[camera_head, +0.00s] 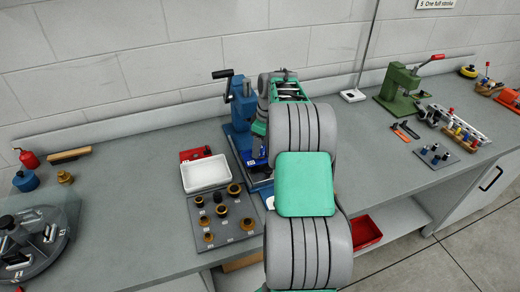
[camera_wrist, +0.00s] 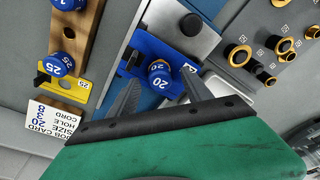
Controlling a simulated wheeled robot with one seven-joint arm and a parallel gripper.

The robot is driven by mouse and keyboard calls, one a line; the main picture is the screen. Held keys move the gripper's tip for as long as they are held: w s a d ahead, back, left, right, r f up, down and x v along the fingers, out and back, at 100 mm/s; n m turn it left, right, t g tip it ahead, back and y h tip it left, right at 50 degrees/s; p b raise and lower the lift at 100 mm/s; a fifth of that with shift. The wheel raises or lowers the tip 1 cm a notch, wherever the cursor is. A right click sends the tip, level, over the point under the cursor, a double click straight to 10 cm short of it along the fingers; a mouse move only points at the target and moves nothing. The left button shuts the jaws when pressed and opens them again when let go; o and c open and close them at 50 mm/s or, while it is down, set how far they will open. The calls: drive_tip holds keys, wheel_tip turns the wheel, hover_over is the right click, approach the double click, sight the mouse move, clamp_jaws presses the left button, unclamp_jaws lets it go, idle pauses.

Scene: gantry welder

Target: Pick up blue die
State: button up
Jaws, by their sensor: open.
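A blue die marked 20 (camera_wrist: 160,86) sits on a blue plate (camera_wrist: 132,62) of the press base in the wrist view, with a dark and brass round part at its far side. My gripper (camera_wrist: 160,76) is open, with one dark finger to the left of the die and one to the right. No contact with the die is visible. In the head view my arm hides the gripper and most of the area in front of the blue press (camera_head: 243,112). More blue dies, one marked 25 (camera_wrist: 60,64), stand on a wooden strip (camera_wrist: 92,20) at left.
A yellow plate (camera_wrist: 72,90) and a white job card (camera_wrist: 50,128) lie left of the gripper. A green press (camera_head: 398,84) stands further right on the bench.

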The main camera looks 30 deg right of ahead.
drive_tip(key=shift+w+f, duration=0.15)
drive_tip(key=shift+f, duration=0.6)
clamp_jaws()
drive_tip(key=shift+r, duration=0.1)
